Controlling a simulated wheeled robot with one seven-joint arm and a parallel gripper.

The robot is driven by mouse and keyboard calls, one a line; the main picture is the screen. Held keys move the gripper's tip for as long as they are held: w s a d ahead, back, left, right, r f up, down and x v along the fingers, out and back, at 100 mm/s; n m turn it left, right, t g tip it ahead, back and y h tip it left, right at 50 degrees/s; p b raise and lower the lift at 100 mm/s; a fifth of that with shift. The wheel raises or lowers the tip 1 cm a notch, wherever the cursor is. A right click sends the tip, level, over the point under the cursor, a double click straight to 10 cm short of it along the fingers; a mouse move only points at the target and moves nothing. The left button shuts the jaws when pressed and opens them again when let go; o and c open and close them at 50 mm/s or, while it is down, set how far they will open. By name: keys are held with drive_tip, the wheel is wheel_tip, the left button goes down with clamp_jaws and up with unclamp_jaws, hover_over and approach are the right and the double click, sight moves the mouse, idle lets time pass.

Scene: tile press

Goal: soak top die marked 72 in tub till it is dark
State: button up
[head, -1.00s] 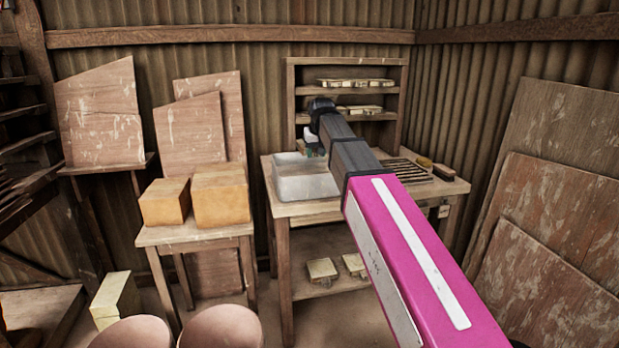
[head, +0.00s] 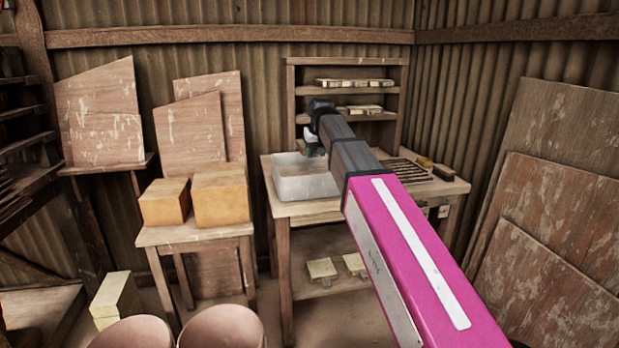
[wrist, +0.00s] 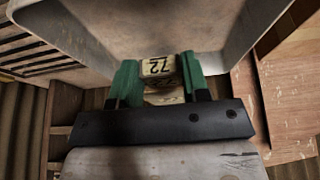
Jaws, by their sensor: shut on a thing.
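In the wrist view my gripper (wrist: 157,82) has its green fingers shut on a pale die (wrist: 158,66) marked 72. The die looks pale, not dark, on the face that shows. The light grey tub (head: 306,184) stands on the bench in the head view, and its inside and walls (wrist: 235,50) fill the upper part of the wrist view. My gripper is over or at the tub; I cannot tell whether the die touches anything in it. In the head view the die is too small to make out, and the tub's contents are mostly hidden.
A slatted rack (head: 405,168) and a brush (head: 443,171) lie right of the tub on the bench (head: 335,213). Shelves (head: 347,97) behind hold several pale dies (head: 357,82). Clay blocks (head: 220,199) sit on a stand at left. Boards (head: 560,150) lean at right.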

drive_tip(key=shift+r, duration=0.1)
drive_tip(key=shift+r, duration=1.9)
